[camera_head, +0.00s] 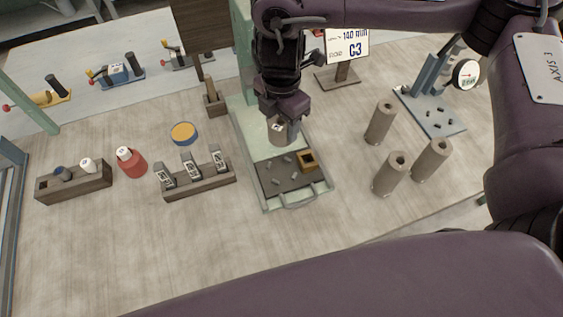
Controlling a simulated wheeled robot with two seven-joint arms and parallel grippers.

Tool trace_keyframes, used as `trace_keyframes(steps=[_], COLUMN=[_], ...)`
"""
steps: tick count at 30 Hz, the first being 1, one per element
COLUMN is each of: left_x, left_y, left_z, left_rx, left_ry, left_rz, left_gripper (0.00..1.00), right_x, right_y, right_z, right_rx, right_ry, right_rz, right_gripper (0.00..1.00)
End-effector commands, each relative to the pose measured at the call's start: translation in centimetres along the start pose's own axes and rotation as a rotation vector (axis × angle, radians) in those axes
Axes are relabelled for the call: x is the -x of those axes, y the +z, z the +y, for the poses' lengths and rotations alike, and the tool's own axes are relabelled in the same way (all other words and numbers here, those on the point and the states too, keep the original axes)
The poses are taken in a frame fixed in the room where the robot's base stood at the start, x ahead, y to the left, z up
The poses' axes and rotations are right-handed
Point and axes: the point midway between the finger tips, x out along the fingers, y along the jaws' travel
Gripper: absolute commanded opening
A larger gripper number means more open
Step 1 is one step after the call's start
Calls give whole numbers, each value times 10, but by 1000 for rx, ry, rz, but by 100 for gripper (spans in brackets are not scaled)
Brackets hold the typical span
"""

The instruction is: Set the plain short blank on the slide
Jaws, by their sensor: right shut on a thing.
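My right gripper (284,113) comes down from the top middle and is shut on a short grey-beige blank (283,135). A small pale patch with a dark mark shows near the top of this blank. The blank is over the back part of the slide (272,207), a dark plate in a pale green frame with a handle at its front. I cannot tell whether the blank touches the slide. Several grey trimmings and a small brown square block (308,157) with a dark opening lie on the slide. My left gripper is not in view.
Several taller beige cylinders (390,173) stand to the right. A blue-grey plate with a dial gauge (466,73) is behind them. Left of the slide are a wooden rack (200,188), a red container (131,164) and a yellow-topped tin (183,132). The front table is clear.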

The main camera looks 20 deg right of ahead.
Motion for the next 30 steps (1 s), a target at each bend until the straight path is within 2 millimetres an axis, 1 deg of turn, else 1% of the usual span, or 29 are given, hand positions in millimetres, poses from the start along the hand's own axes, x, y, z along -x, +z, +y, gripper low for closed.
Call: trace_keyframes(steps=[1,3,9,12,15,20,24,26,30], left_x=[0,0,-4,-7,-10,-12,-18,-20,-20], left_y=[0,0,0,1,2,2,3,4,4], left_z=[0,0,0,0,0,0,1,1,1], left_rx=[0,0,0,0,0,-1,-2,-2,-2], left_ry=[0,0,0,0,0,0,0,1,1], left_rz=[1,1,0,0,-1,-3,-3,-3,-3], left_gripper=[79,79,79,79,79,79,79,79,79], right_x=[-15,-32,-83,-104,-118,-128,-151,-158,-163], right_y=[-1,-1,-1,0,0,0,-1,-1,0], right_z=[-1,-1,-2,-1,0,0,0,0,0], right_rx=[-2,-4,-6,-6,-5,-3,-4,-5,-4], right_ry=[-6,-6,-6,-3,-1,0,-2,-1,2], right_rz=[6,6,4,4,2,2,3,3,1], right_gripper=[24,24,24,24,24,24,24,24,24])
